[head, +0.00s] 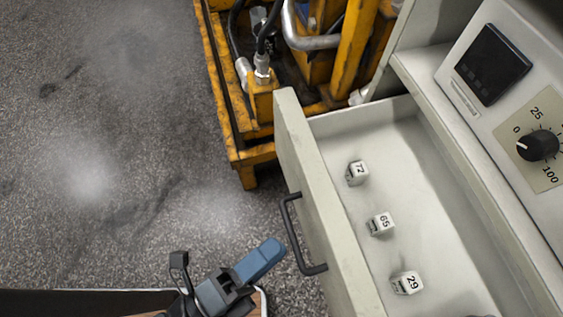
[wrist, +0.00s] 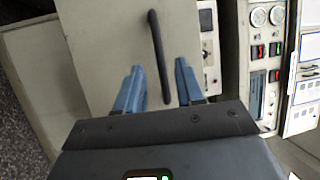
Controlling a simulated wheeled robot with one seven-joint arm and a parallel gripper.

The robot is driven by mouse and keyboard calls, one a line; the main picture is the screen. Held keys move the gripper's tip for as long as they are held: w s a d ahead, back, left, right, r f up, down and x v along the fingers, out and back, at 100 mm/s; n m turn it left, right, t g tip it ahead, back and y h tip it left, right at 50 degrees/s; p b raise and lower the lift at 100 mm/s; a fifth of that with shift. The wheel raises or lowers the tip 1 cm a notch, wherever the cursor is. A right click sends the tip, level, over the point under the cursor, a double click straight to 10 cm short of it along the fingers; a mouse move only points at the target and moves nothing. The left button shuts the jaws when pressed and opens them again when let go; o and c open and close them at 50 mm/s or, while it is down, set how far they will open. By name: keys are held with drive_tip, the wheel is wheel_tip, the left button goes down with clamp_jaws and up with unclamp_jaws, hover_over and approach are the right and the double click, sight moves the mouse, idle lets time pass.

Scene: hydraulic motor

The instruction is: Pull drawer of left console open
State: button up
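The drawer (head: 318,205) of the pale console stands pulled out in the head view, with its inside showing. Its dark bar handle (head: 297,235) is on the front panel; the handle also shows in the wrist view (wrist: 158,55). My gripper (head: 272,250) is just left of the handle in the head view. In the wrist view my gripper (wrist: 159,66) has its two blue fingers apart, with the lower part of the handle between them in the picture. The fingers do not visibly grip the handle; any contact cannot be told.
Several small white numbered cubes, one marked 65 (head: 381,224), lie in the drawer. The console's sloped panel with a black dial (head: 538,146) is at right. A yellow machine frame (head: 240,150) stands behind the drawer. The grey floor (head: 100,130) at left is clear.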

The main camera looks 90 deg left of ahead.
drive_tip(key=shift+v, duration=2.1)
